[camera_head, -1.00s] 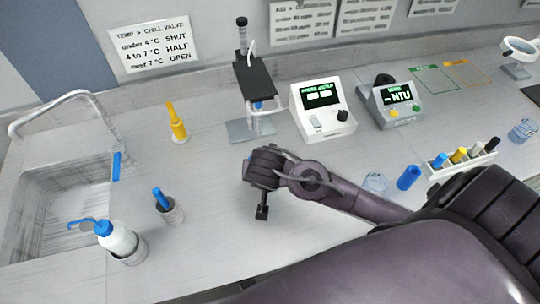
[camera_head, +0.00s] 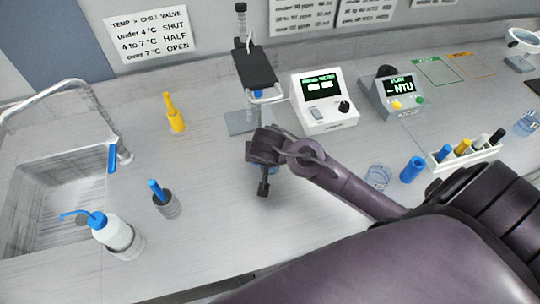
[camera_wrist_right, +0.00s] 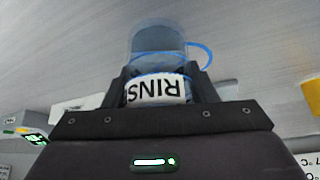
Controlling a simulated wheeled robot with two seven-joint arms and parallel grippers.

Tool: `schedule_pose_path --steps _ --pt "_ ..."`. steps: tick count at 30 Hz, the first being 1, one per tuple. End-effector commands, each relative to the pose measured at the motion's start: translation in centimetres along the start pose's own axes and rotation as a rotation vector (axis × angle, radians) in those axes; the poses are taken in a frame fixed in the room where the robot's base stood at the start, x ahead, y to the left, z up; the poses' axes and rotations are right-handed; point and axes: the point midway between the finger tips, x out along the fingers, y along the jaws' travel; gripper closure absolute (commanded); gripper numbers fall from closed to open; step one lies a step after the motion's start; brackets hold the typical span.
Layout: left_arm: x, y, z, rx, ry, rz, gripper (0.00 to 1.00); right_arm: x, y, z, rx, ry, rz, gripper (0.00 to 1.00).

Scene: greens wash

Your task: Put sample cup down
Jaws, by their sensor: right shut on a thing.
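My right gripper (camera_head: 263,188) is over the counter in front of the stand in the head view, its arm coming in from the right. In the right wrist view its fingers (camera_wrist_right: 160,88) are shut on the sample cup, a clear blue cup (camera_wrist_right: 157,42) with a white label (camera_wrist_right: 157,90) reading "RINS" upside down in the picture. A blue loop sticks out at the cup's side. In the head view the cup is mostly hidden behind the gripper. I cannot tell whether its base touches the counter. My left gripper is not in view.
A stand with a dark plate (camera_head: 255,68) and a white meter (camera_head: 323,103) are behind the gripper. A grey NTU meter (camera_head: 393,97), blue cup (camera_head: 412,169) and vial rack (camera_head: 468,156) are at right. A bottle (camera_head: 116,233) and sink (camera_head: 50,200) are at left.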

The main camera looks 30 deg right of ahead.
Motion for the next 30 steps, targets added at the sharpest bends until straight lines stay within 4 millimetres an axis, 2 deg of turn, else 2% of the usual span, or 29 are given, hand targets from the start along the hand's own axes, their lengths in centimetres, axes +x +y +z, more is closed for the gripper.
schedule_pose_path --steps 4,5,10,17,22,26,30 --pt "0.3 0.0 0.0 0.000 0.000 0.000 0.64 0.3 0.0 0.2 0.000 0.001 0.000 0.73" --pt "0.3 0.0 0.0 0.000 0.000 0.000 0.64 0.4 0.0 0.2 0.000 0.000 0.001 0.47" --pt "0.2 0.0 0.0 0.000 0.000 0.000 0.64 0.3 0.0 0.2 0.000 0.000 0.001 0.26" --pt "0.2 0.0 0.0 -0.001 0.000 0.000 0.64 0.3 0.0 0.2 0.000 0.000 0.000 0.26" --pt "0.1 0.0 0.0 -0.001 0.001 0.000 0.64 -0.7 -0.1 0.1 0.000 0.000 -0.002 0.26" --pt "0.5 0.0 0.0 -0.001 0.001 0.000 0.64 -2.9 -0.1 0.1 0.002 0.001 -0.004 0.26" --pt "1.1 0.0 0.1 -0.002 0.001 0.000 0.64 -6.0 -0.1 0.1 0.002 0.002 -0.005 0.26"
